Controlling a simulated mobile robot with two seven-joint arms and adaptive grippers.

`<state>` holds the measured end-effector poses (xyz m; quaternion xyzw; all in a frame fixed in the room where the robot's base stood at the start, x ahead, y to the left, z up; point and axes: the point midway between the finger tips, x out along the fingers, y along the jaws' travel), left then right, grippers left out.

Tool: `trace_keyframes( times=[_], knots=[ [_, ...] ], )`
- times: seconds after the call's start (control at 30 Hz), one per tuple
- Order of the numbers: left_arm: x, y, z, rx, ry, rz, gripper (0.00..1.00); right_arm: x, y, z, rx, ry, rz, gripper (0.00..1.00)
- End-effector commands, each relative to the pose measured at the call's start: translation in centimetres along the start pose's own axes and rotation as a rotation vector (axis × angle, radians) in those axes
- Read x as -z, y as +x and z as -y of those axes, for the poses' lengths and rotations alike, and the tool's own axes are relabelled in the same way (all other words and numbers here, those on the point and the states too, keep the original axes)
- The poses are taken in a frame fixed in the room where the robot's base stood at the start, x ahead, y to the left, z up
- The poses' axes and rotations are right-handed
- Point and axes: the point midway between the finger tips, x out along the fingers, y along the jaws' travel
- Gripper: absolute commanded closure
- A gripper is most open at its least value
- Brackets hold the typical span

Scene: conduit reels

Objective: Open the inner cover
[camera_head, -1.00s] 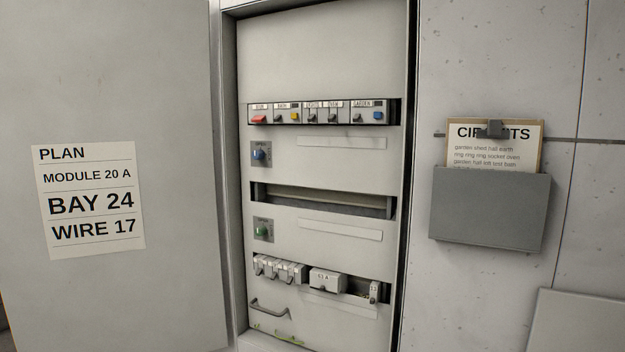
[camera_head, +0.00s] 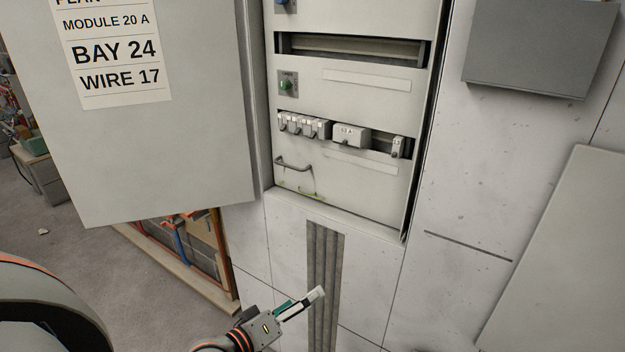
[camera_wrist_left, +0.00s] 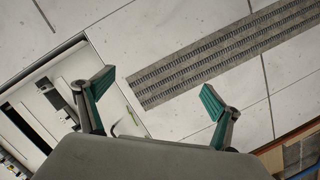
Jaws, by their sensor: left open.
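The inner cover (camera_head: 350,187) is a pale grey panel in the wall cabinet, with slots for modules. A thin grey bar handle (camera_head: 293,165) sits at its lower left, above a small green-yellow strip. The cover appears closed in its frame. My left gripper (camera_head: 312,298) is below the cabinet in front of the wall, apart from the cover. In the left wrist view my left gripper (camera_wrist_left: 157,88) is open and empty, its fingers wide apart. The inner cover (camera_wrist_left: 68,110) shows there at the left, partly hidden by a finger. My right gripper is not in view.
The outer cabinet door (camera_head: 170,150) stands open at the left with a plan label. A ribbed grey duct (camera_head: 326,270) runs down the wall below the cabinet. A grey holder (camera_head: 540,45) and a leaning panel (camera_head: 560,250) are at the right.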

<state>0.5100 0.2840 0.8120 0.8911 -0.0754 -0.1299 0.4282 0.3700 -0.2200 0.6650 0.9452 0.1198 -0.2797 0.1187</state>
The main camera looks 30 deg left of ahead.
Motion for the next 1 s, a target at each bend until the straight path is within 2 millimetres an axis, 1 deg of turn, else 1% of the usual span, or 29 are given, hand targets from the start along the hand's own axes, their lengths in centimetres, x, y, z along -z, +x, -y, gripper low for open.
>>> trace_keyframes(
  times=[0.03, 0.07, 0.1, 0.17, 0.2, 0.27, 0.3, 0.37, 0.4, 0.5, 0.6, 0.73, 0.83, 1.0],
  knots=[
    [2.1, 1.2, -0.1, -0.054, -0.138, -0.036, 0.08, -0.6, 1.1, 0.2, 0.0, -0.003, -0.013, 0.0],
    [3.7, 1.7, -0.6, -0.089, -0.233, -0.056, 0.08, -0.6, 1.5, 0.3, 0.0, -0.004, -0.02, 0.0],
    [5.7, 2.3, -1.3, -0.136, -0.361, -0.076, 0.08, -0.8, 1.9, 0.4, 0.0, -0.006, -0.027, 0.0],
    [8.7, 3.0, -2.2, -0.21, -0.558, -0.098, 0.08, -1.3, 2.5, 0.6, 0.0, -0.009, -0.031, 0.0],
    [10.6, 3.4, -2.8, -0.26, -0.691, -0.105, 0.08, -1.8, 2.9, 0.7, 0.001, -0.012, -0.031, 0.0],
    [13.4, 3.8, -3.5, -0.334, -0.889, -0.108, 0.08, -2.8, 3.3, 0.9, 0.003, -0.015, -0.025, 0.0],
    [15.2, 4.0, -3.9, -0.382, -1.021, -0.102, 0.08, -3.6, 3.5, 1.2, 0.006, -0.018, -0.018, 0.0],
    [17.7, 4.3, -4.4, -0.451, -1.219, -0.085, 0.08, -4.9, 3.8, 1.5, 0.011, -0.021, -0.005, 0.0],
    [19.3, 4.4, -4.6, -0.494, -1.35, -0.069, 0.08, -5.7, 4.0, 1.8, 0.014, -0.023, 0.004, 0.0],
    [22.6, 4.7, -5.0, -0.584, -1.645, -0.016, 0.08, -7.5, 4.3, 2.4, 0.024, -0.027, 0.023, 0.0],
    [24.9, 4.9, -5.2, -0.645, -1.878, 0.038, 0.08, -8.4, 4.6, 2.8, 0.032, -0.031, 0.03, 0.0],
    [26.8, 5.0, -5.6, -0.693, -2.066, 0.091, 0.08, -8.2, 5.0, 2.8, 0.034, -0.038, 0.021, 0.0],
    [27.5, 5.0, -5.9, -0.709, -2.124, 0.11, 0.08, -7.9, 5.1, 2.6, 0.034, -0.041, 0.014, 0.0],
    [28.4, 5.8, -6.7, -0.717, -2.132, 0.117, 0.08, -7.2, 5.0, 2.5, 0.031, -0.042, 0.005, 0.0]
  ],
)
